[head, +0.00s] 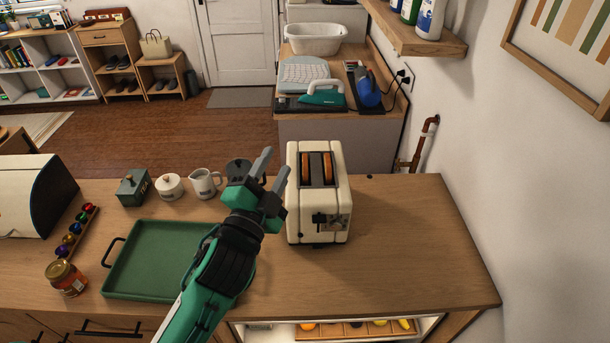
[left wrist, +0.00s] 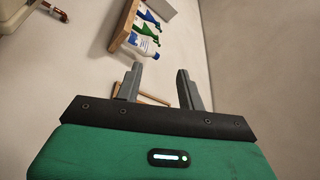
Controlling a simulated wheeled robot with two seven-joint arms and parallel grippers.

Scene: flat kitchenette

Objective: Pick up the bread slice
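Two bread slices show as brown edges in the slots of the cream toaster (head: 300,222) on the wooden counter: a left bread slice (head: 315,167) and a right bread slice (head: 328,167). My left gripper (head: 274,166) is just left of the toaster, with its fingers apart and nothing between them. In the left wrist view my left gripper (left wrist: 157,80) also shows open and empty, facing the wall and shelf. The bread is not in that view. My right gripper is not in view.
A green tray (head: 150,262) lies left of the toaster. The counter right of the toaster is clear up to the wall.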

